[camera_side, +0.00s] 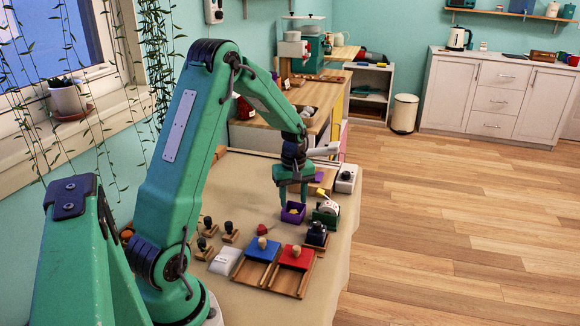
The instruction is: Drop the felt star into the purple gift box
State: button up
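My gripper (293,198) points down just above the box. Its two green fingers are apart, with nothing seen between them. The fingertips are close to the box's back rim; I cannot tell whether they touch it.
Blue (262,248) and red (296,257) pads with knobs lie nearer. Several wooden-based stamps (230,232) stand to the left. A white device (346,179) sits behind right.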

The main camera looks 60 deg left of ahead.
dwell(0.3)
notch_tip(320, 180, up, 8)
dwell(0.7)
jog(key=s+d+r+m+t, duration=0.1)
jog(key=s+d+r+m, duration=0.3)
jog(key=d, duration=0.3)
jog(key=s+d+r+m+t, duration=0.1)
jog(key=d+r+m, duration=0.2)
jog(key=d+r, duration=0.3)
jog(key=s+d+r+m+t, duration=0.1)
jog(key=s+d+m+t, duration=0.2)
jog(key=s+d+m, duration=0.6)
jog(key=shift+s+d+r+t, duration=0.3)
jog(key=shift+s+d+r, duration=0.1)
jog(key=shift+s, duration=0.5)
